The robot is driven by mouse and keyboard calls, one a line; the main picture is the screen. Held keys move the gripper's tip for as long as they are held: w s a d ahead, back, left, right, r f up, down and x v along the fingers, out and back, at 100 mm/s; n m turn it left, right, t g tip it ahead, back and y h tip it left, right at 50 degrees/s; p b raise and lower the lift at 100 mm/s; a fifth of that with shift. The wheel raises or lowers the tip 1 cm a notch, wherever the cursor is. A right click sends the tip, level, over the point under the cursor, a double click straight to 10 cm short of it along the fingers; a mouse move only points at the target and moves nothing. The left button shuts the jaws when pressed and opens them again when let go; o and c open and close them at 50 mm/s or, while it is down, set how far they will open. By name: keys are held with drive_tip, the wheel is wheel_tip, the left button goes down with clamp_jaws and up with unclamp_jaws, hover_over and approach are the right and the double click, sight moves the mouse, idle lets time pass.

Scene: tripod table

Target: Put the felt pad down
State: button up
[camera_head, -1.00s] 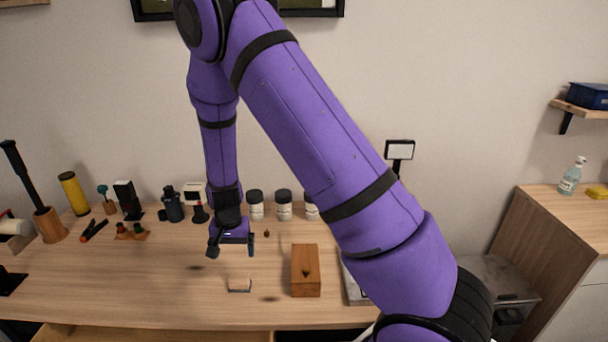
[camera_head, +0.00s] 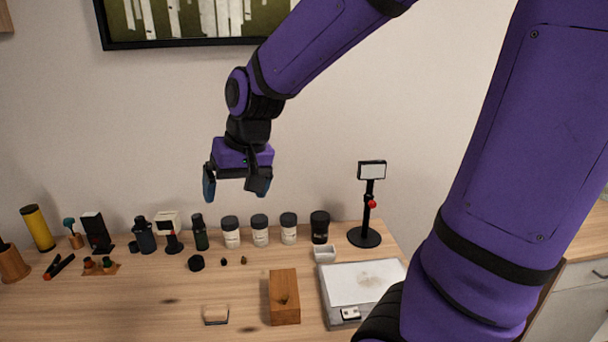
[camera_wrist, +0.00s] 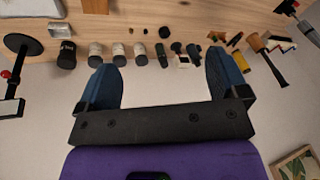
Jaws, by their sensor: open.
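A small block (camera_head: 215,314) with a tan top and a dark lower edge lies near the table's front edge, left of the wooden block. It may be the felt pad, but I cannot tell for sure. My gripper (camera_head: 234,192) hangs high above the table, fingers pointing down, well clear of that block. In the wrist view my gripper (camera_wrist: 165,62) shows two blue fingers spread apart with nothing between them.
A wooden block (camera_head: 284,297) and a grey scale (camera_head: 334,302) stand to the right. Several dark-lidded jars (camera_head: 260,231), bottles and a stand (camera_head: 365,237) line the back. Bare table (camera_head: 110,308) lies at the front left.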

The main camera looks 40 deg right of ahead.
drive_tip(key=s+d+r+n+t, duration=0.1)
drive_tip(key=s+r, duration=0.2)
drive_tip(key=s, duration=0.4)
drive_tip(key=s+d+r+n+t+h, duration=0.1)
drive_tip(key=s+d+r, duration=0.1)
drive_tip(key=s, duration=0.6)
drive_tip(key=shift+r+h, duration=0.3)
drive_tip(key=shift+r, duration=0.5)
drive_tip(key=shift+o, duration=0.6)
drive_tip(key=shift+w, duration=0.1)
